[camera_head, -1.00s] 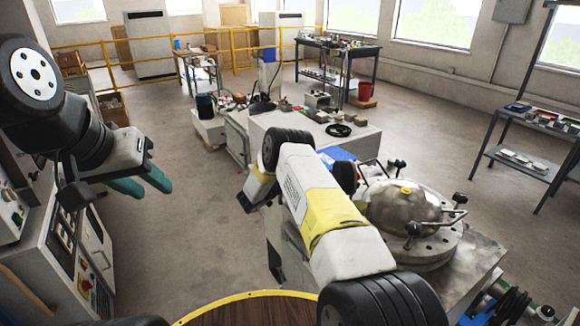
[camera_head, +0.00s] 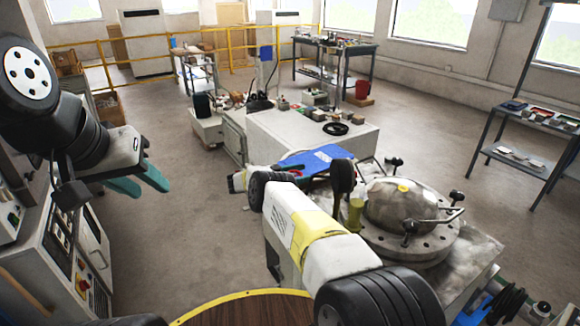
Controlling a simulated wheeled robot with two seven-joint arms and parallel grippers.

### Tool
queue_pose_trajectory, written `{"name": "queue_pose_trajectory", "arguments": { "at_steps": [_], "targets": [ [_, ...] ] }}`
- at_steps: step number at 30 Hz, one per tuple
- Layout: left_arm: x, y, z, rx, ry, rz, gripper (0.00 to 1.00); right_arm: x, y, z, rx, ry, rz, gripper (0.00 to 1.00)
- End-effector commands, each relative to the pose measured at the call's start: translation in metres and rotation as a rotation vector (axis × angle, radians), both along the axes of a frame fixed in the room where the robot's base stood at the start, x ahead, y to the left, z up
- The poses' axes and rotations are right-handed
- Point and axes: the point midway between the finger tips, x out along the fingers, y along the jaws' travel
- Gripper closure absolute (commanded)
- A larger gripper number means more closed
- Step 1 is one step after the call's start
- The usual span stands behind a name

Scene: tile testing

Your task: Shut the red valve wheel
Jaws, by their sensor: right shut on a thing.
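I cannot make out a whole red valve wheel. A small red piece (camera_head: 321,174) shows beside the blue flat object, behind my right wrist; I cannot tell what it belongs to. My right gripper (camera_head: 290,172) is mostly hidden behind its own wrist, at the near side of the white bench, with its pale body showing at left. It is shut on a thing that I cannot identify. My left gripper (camera_head: 143,183), with teal fingers, hangs empty at the left over the floor, its fingers a little apart.
A metal domed vessel (camera_head: 395,207) with clamp knobs stands right of my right arm, beside a bottle of yellow liquid (camera_head: 355,212). A blue flat object (camera_head: 308,161) lies by the white bench (camera_head: 262,145). A control cabinet (camera_head: 65,240) stands at left. Floor between is clear.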

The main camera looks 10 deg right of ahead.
Motion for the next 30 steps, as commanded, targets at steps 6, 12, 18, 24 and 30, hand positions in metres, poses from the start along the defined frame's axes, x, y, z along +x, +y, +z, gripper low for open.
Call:
{"name": "queue_pose_trajectory", "arguments": {
  "at_steps": [6, 12, 18, 24, 30],
  "targets": [
    [0.0, 0.0, 0.0, 0.0, 0.0, 0.0, 0.64, 0.0002, -0.0011, 0.0023, -0.004, -0.003, -0.017, 0.74],
    [0.0, 0.0, 0.0, 0.0, 0.0, 0.0, 0.64, 0.0002, -0.0013, 0.0026, -0.005, -0.003, -0.019, 0.74],
    [0.0, 0.0, 0.0, 0.0, 0.0, 0.0, 0.64, 0.0003, -0.0016, 0.0028, -0.005, -0.003, -0.019, 0.74],
    [0.0, 0.0, 0.0, 0.0, 0.0, 0.0, 0.64, 0.0001, -0.0012, 0.0019, -0.003, -0.003, -0.019, 0.12],
    [0.0, 0.0, 0.0, 0.0, 0.0, 0.0, 0.64, -0.0001, -0.0007, 0.001, -0.002, -0.002, -0.018, 0.12]
  ]
}}
